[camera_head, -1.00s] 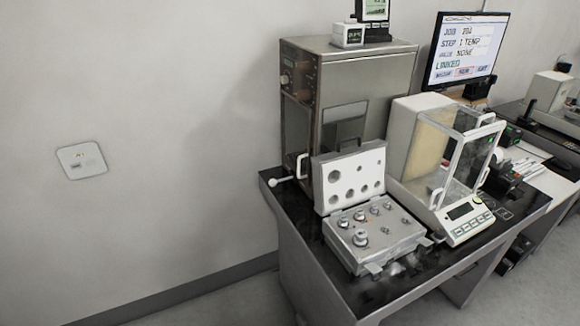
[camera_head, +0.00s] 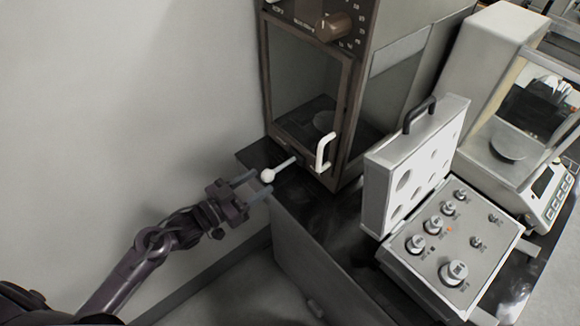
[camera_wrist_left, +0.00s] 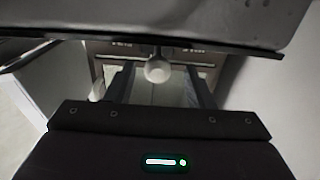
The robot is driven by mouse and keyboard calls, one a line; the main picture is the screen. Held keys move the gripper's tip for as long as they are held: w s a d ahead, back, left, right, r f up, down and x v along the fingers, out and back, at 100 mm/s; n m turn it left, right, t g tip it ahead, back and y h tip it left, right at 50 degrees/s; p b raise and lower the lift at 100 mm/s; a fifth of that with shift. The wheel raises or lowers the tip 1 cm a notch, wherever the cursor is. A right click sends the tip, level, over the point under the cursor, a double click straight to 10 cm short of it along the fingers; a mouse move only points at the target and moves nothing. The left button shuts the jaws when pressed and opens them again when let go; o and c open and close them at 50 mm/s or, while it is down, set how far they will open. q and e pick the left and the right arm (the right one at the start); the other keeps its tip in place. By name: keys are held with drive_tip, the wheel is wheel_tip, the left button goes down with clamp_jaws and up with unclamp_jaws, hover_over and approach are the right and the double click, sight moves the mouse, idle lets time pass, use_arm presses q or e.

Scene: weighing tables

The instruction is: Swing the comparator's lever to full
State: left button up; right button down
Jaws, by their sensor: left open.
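The comparator (camera_head: 345,75) is a tall metal cabinet with a glazed front door and a white door handle (camera_head: 323,153). Its lever (camera_head: 284,163) sticks out low at the front and ends in a white ball knob (camera_head: 268,175). My left gripper (camera_head: 263,182) is open at the knob, with its fingertips on either side of it in the head view. In the left wrist view the knob (camera_wrist_left: 158,71) shows between the two fingers, near their far ends; I cannot tell whether they touch it. My right gripper is not in view.
An open case of weights (camera_head: 455,245), its lid raised, stands on the dark table top (camera_head: 325,215) right of the lever. A balance with a glass draught shield (camera_head: 510,110) stands farther right. The wall is behind my left arm; the space left of the table is free.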

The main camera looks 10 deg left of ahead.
sight(279, 167)
use_arm(q)
drive_tip(key=w+d, duration=0.1)
drive_tip(key=w+d+r, duration=0.1)
drive_tip(key=shift+w+d, duration=0.15)
drive_tip(key=shift+w, duration=0.15)
drive_tip(key=x, duration=0.3)
drive_tip(key=shift+w+d+f+p, duration=0.15)
drive_tip(key=shift+p, duration=0.25)
drive_tip(key=shift+w+d, duration=0.2)
drive_tip(key=shift+w, duration=0.05)
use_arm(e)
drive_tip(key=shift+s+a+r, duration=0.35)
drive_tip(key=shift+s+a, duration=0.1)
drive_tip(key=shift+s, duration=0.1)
use_arm(q)
drive_tip(key=shift+c, duration=0.5)
clamp_jaws()
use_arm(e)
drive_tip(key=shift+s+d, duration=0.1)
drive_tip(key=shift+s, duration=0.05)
